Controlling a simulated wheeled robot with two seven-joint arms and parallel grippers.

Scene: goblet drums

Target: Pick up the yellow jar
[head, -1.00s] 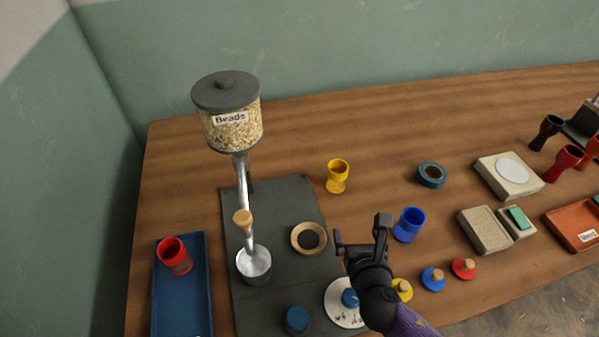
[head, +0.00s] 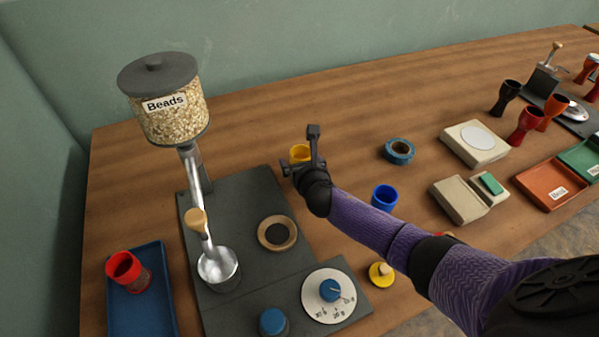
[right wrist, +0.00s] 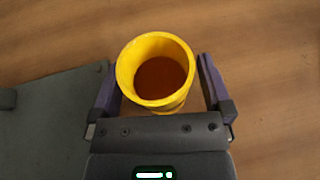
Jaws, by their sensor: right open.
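The yellow jar (head: 299,152) stands upright on the wooden table, just right of the dark dispenser base, and is partly hidden by my right gripper in the head view. In the right wrist view the yellow jar (right wrist: 157,72) shows its open round mouth and an orange-brown inside. My right gripper (head: 301,163) is open, and its fingers (right wrist: 158,88) lie on the left and right sides of the jar, with a gap visible at each side. My left gripper is not in view.
A bead dispenser (head: 165,105) stands left on its dark base (head: 250,190). A blue tray (head: 145,315) holds a red jar (head: 127,270). A blue jar (head: 384,197) and a blue tape roll (head: 398,151) are to the right. The table behind the yellow jar is clear.

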